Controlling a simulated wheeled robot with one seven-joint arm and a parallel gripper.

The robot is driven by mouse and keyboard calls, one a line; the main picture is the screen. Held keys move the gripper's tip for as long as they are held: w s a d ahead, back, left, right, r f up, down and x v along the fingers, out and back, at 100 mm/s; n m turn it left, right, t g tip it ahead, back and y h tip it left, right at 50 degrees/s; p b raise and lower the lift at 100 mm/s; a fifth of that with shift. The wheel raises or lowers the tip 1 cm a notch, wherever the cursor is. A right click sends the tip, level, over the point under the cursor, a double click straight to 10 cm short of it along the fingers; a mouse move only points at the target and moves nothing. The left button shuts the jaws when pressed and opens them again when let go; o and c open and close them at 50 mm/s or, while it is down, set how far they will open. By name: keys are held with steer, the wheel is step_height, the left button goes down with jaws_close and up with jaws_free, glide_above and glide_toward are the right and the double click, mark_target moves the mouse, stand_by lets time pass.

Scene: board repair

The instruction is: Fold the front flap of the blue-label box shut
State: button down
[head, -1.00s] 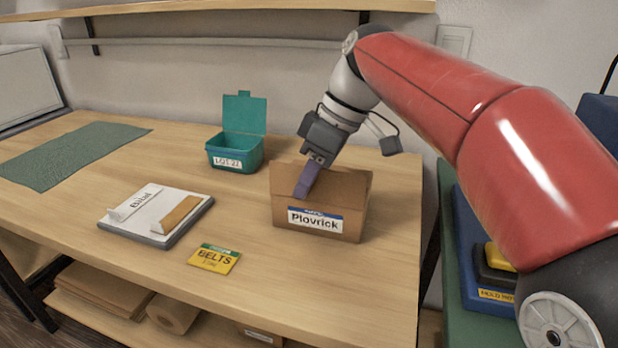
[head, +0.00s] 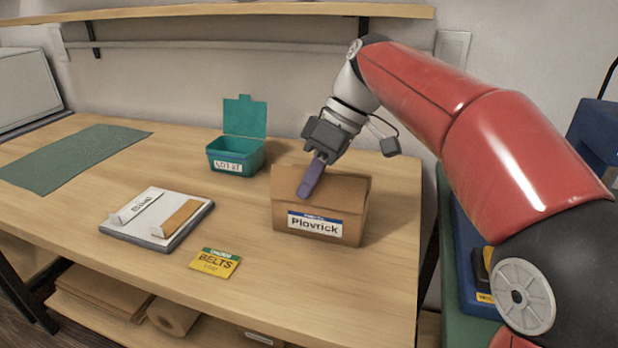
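The blue-label box (head: 320,228) is a brown cardboard carton on the right part of the table, its label reading "Plovrick". Its front flap (head: 340,192) appears to lie back over the top, with its hinge edge just above the label. I cannot tell whether it lies fully flat. My gripper (head: 305,192) reaches down from the back right. Its purple fingers look pressed together, with nothing seen between them. The fingertips appear to touch the flap near its left-middle part. The inside of the box is hidden.
A teal open-lidded bin (head: 235,155) stands behind and left of the box. A grey-and-white tray (head: 150,218) and a yellow "BELTS" card (head: 215,263) lie to the left. A green mat (head: 75,155) is at far left. A shelf (head: 250,10) runs above.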

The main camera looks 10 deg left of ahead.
steer(key=g, duration=0.1)
steer(key=w+g, duration=0.1)
steer(key=g, duration=0.1)
steer(key=f+m+g, duration=0.1)
steer(key=g, duration=0.1)
steer(key=shift+w+d+y, duration=0.1)
steer(key=shift+w+y, duration=0.2)
steer(key=shift+w, duration=0.1)
stand_by(0.3)
steer(key=c, duration=1.6)
jaws_free()
steer(key=shift+c, duration=0.2)
